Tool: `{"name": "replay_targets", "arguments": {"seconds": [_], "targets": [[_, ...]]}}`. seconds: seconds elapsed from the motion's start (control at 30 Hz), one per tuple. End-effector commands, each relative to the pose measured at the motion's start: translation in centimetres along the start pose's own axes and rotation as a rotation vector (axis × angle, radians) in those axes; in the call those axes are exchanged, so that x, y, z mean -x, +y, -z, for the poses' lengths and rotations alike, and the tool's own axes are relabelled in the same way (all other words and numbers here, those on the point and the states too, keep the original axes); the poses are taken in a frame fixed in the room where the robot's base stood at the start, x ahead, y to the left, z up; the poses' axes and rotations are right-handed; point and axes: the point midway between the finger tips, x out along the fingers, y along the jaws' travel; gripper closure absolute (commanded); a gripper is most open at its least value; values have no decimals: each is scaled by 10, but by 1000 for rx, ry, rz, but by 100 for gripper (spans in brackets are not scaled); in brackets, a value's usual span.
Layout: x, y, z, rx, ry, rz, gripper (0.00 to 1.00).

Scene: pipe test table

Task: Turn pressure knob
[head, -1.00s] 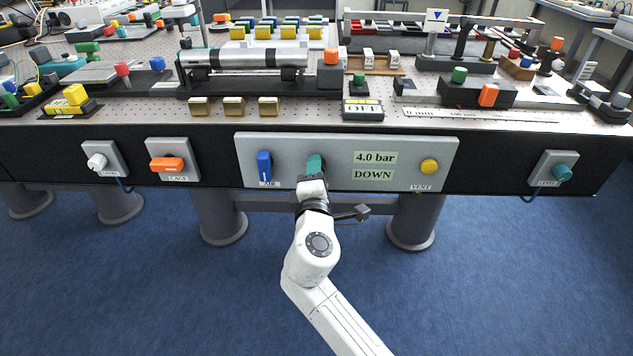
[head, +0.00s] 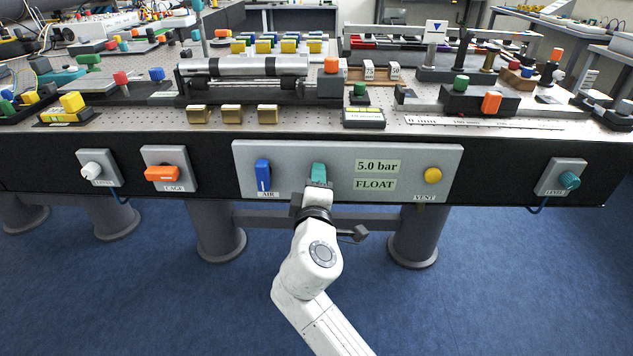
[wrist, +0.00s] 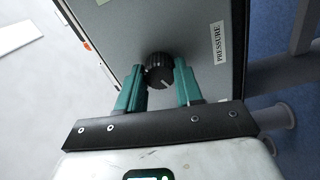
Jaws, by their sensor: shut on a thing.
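The pressure knob (wrist: 159,71) is black and ribbed with a pale pointer line, on the grey panel beside the PRESSURE label (wrist: 216,43). My gripper (wrist: 161,84) has its two teal fingers on either side of the knob, shut on it. In the head view my gripper (head: 318,174) reaches the front panel (head: 220,172) from below and hides the knob. The readout (head: 377,167) on the panel shows 5.0 bar, with FLOAT below it.
On the same panel, a blue AIR lever (head: 263,175) stands left of my gripper and a yellow VENT button (head: 432,176) is at right. An orange CAGE handle (head: 162,173), a white knob (head: 92,170) and a teal knob (head: 569,181) sit farther out. Open blue floor lies in front.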

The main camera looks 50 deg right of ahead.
Motion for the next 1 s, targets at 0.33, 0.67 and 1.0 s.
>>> {"name": "replay_targets", "arguments": {"seconds": [0.33, 0.67, 1.0], "targets": [[0, -1, 0, 2, -1, 3, 48], [0, 0, 0, 2, 0, 1, 39], [45, -2, 0, 3, 3, 4, 39]]}}
